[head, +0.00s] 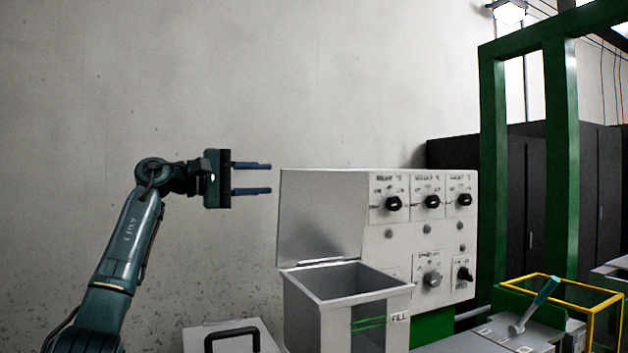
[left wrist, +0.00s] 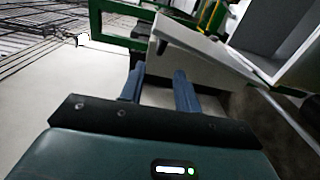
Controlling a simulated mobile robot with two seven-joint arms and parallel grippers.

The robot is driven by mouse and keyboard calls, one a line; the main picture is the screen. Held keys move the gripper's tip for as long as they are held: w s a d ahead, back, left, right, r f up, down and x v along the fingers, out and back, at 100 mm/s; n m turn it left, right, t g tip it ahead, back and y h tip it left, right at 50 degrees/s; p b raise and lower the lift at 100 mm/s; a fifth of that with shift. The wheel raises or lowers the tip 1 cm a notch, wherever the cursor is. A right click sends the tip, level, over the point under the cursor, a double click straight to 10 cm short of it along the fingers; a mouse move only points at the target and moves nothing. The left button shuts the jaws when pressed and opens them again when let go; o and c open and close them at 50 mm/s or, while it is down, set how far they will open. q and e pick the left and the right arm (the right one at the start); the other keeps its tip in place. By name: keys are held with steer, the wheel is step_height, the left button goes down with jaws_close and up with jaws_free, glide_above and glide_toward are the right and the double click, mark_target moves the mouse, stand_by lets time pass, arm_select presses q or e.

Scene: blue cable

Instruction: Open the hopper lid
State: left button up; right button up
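The hopper (head: 366,335) is a light grey open-topped bin with a FILL label on the front of the machine. Its inside shows and nothing covers its mouth. A flat grey panel (head: 322,215) stands upright behind the mouth, with a small bar at its lower edge; it looks like the raised lid, but I cannot tell for sure. My left gripper (head: 251,179) is open and empty, left of the panel's upper part, its two blue fingers pointing right and appearing short of it. The left wrist view shows the fingers apart with nothing between them (left wrist: 159,88). My right gripper is out of view.
The machine's control face (head: 410,235) has several black knobs. A white box with a black handle (head: 232,333) is at bottom left. A green frame (head: 560,160) and a yellow-edged bin (head: 575,292) are at right. The wall side around my left arm looks clear.

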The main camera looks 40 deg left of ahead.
mark_target(317, 178)
arm_select(q)
steer(key=p+x, duration=0.1)
steer(key=x, duration=0.5)
steer(key=p+x, duration=0.2)
steer(key=x, duration=0.4)
steer(key=shift+r, duration=0.2)
steer(key=shift+w+d+f+p, duration=0.1)
steer(key=shift+w+d+p, duration=0.1)
steer(key=shift+w+p, duration=0.25)
steer(key=shift+w, duration=0.1)
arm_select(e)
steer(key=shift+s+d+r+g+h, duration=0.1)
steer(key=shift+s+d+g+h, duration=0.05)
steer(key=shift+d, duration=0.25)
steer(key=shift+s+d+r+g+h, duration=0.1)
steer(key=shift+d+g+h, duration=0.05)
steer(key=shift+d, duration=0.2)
arm_select(q)
steer(key=shift+c, duration=0.5)
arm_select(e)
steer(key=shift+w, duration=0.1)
arm_select(q)
steer(key=c, duration=0.3)
jaws_close()
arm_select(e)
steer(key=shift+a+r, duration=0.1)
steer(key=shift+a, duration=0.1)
